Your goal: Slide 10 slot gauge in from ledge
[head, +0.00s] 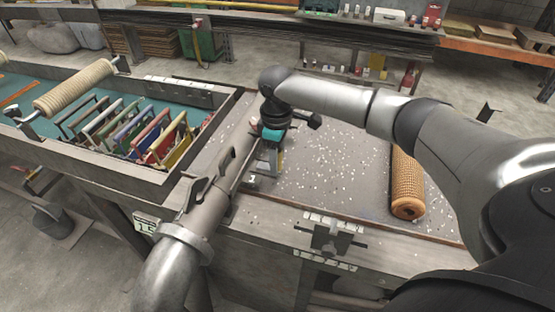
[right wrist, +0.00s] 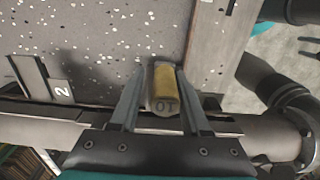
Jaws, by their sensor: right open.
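The slot gauge (right wrist: 165,80) is a small yellow block with a grey rounded end marked 10, which reads upside down in the right wrist view. My right gripper (head: 267,168) is open and points down at the bench's left edge in the head view. In the right wrist view its two fingers (right wrist: 160,84) stand on either side of the gauge; I cannot tell whether they touch it. The gripper mostly hides the gauge in the head view. My left gripper is in neither view.
A thick grey pipe (head: 208,205) runs close by the right gripper. A brown mesh tube (head: 405,180) lies at the bench's right. A tray (head: 130,180) with several coloured frames stands left. The bench middle is clear.

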